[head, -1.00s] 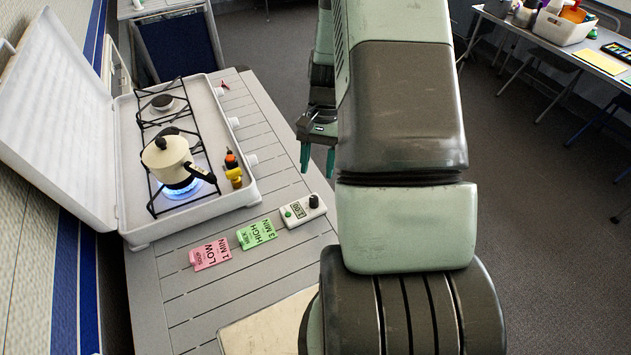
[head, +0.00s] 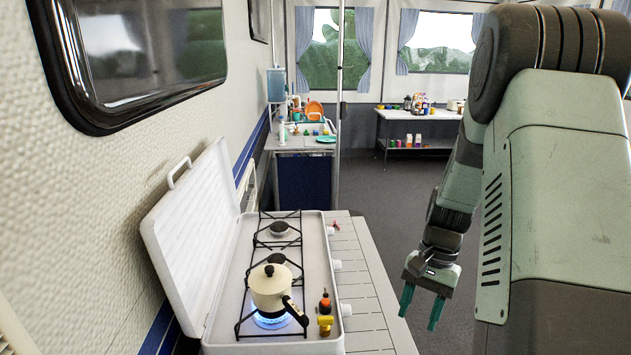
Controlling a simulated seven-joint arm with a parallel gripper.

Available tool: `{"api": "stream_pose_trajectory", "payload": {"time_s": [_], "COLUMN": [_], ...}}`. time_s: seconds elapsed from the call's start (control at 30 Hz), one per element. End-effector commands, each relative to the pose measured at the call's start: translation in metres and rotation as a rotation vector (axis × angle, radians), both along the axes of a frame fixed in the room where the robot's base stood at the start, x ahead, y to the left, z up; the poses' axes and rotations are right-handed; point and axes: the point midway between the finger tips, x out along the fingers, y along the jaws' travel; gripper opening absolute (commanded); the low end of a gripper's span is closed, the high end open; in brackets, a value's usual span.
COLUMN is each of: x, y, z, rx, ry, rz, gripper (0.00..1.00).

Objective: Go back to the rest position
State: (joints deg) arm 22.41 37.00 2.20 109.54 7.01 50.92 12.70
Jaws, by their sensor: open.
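My gripper (head: 421,305) hangs fingers down to the right of the slatted table (head: 362,268), over the grey floor. Its two green fingers are apart with nothing between them. My arm fills the right side of the head view. A white camping stove (head: 331,268) with its lid open stands on the table. A cream pot (head: 272,288) with a dark handle sits on the near burner over a blue flame. My gripper is well apart from the stove and pot.
A small dark bottle with an orange part (head: 325,303) and a yellow item (head: 325,325) stand at the stove's right edge. A sink counter (head: 305,142) and a white table (head: 420,115) with several items stand farther back. Open floor lies between.

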Motion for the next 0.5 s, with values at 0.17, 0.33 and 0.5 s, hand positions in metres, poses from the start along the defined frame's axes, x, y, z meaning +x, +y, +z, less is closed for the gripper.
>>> {"api": "stream_pose_trajectory", "payload": {"time_s": [0.17,0.33,0.5], "x": [-0.002,-0.023,-0.057], "y": [0.027,0.057,0.086], "z": [0.087,0.157,0.215], "rx": [-0.055,-0.09,-0.108], "ry": [-0.162,-0.319,-0.483], "rz": [0.093,0.18,0.264], "gripper": [0.5,0.5,0.5]}}
